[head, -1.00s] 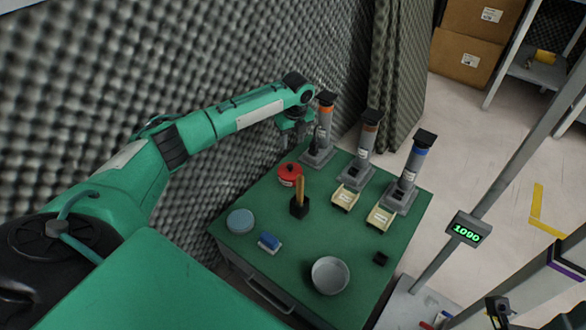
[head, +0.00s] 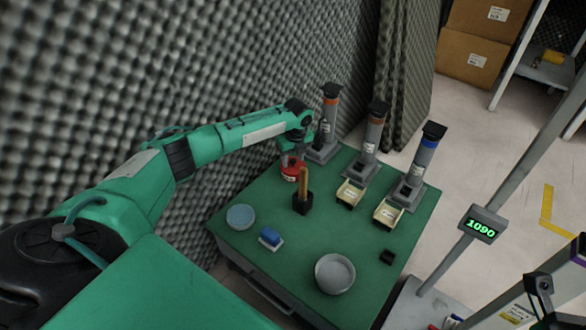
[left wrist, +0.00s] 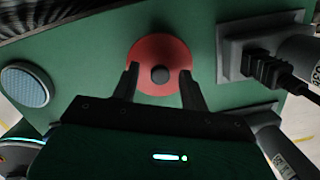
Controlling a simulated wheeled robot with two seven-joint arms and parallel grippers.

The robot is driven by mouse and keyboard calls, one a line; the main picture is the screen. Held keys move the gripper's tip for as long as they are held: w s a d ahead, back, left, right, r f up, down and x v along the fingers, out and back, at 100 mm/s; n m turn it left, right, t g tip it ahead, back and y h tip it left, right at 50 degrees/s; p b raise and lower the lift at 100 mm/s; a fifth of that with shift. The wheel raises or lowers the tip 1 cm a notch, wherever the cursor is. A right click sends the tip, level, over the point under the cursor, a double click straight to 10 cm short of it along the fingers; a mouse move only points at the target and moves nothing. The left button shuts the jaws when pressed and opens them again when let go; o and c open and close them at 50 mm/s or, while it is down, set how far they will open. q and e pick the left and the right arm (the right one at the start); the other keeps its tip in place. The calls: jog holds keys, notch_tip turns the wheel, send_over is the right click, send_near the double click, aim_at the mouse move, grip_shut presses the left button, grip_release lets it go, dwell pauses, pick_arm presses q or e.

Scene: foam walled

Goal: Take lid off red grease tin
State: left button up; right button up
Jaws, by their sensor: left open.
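The red grease tin (head: 292,172) stands at the back left of the green table, by the foam wall. Its round red lid (left wrist: 147,52) with a dark knob (left wrist: 160,75) is seen from above in the left wrist view. My left gripper (head: 292,156) is right over the tin, pointing down. In the left wrist view the open fingers (left wrist: 160,72) lie on either side of the knob, with gaps between. Finger height against the lid is hard to judge. A dark part at the lower right of the head view may be my right gripper; its jaws cannot be made out.
A wooden-handled tool in a black holder (head: 303,203) stands close in front of the tin. Grey dispensers (head: 323,150) stand to the right, one very near.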

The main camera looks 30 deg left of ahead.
pick_arm(q)
grip_shut()
jog(key=shift+r, duration=0.15)
